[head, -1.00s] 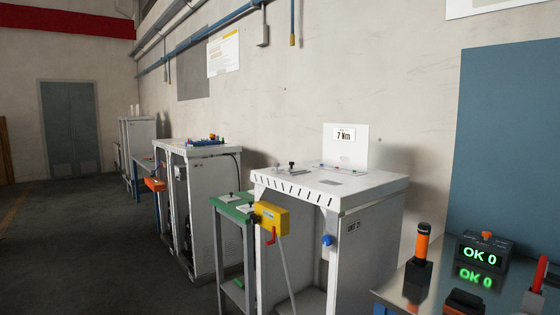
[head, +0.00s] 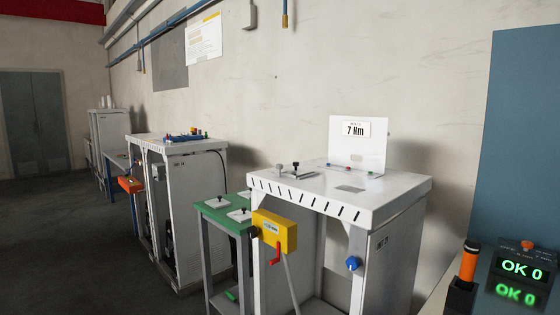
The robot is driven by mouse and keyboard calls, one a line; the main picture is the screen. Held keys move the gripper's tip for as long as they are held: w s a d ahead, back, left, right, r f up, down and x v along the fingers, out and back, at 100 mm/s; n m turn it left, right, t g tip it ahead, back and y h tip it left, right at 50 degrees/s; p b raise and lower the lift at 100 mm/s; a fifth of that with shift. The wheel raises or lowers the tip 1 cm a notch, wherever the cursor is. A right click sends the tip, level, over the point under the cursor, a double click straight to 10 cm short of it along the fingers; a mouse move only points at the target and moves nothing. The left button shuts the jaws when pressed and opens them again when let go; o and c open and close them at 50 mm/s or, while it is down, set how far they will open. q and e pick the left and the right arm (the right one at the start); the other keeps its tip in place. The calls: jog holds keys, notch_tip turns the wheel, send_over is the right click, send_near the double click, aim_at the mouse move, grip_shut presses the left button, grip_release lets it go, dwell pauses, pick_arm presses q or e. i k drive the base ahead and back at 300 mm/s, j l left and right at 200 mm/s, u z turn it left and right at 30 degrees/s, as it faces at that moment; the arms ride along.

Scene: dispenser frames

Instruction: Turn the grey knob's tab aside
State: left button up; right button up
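A small grey knob-like part (head: 279,167) stands on the white dispenser frame (head: 400,193) at its left back corner. A dark-topped knob (head: 295,165) stands just right of it, beside a flat metal piece. They are too small for me to make out a tab or which way it points. Small dark knobs on white plates (head: 239,215) also sit on the green table (head: 212,212); their colour is hard to tell. Neither of my grippers is in view.
A yellow box (head: 275,230) with a red handle juts from the frame's front left. A blue knob (head: 353,264) is on its front right leg. A bench with an OK 0 display (head: 520,266) stands at right. Another white cabinet (head: 195,210) stands farther left. Floor at left is clear.

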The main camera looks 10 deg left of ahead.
aim_at(279, 167)
jog(key=i+j, duration=0.2)
jog(key=i+j+z, duration=0.15)
jog(key=j, duration=0.25)
jog(key=i+j, duration=0.25)
jog(key=i+j+z, duration=0.15)
jog(key=j, duration=0.3)
jog(key=i+j, duration=0.2)
jog(key=j, duration=0.15)
jog(key=z, duration=0.05)
